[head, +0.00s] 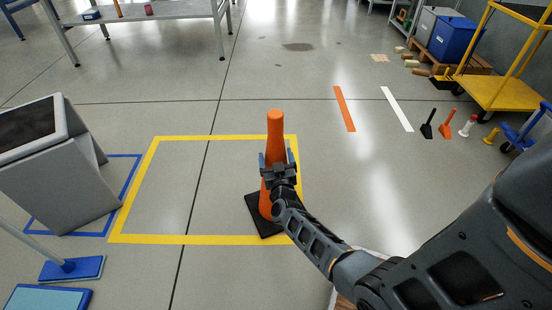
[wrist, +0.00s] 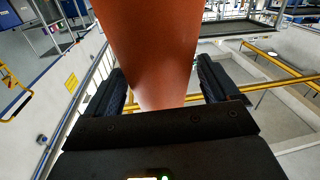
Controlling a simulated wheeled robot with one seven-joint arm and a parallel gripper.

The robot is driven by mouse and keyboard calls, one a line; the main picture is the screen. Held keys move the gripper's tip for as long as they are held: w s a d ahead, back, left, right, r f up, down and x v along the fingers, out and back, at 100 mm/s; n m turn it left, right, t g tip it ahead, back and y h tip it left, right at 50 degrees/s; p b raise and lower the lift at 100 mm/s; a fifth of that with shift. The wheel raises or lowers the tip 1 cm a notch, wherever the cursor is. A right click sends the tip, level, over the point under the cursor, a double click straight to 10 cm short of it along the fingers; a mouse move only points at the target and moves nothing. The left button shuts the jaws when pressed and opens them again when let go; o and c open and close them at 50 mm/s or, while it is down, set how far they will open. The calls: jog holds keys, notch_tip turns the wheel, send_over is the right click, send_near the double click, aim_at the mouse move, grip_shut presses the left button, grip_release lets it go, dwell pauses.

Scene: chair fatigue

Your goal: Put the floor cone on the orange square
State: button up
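The orange floor cone (head: 275,125) stands upright on its black base (head: 256,211), which lies across the right side of a yellow floor outline (head: 150,238). In the wrist view the cone (wrist: 150,45) fills the upper middle. My gripper (head: 277,161) is at the cone's middle, with one finger on each side. In the wrist view my gripper (wrist: 160,85) looks open, with a narrow gap between the right finger and the cone. Contact at the left finger is unclear. The only square outlines I see are yellow and blue; an orange strip (head: 344,108) lies farther back.
A blue outline (head: 133,180) with a grey slanted box (head: 60,185) is at left. A white strip (head: 397,109) and several small cones and posts (head: 447,123) are at right, near a yellow cart (head: 500,90). A table (head: 165,10) stands behind. The yellow outline's middle is clear.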

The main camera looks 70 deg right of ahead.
jog(key=shift+o, duration=0.9)
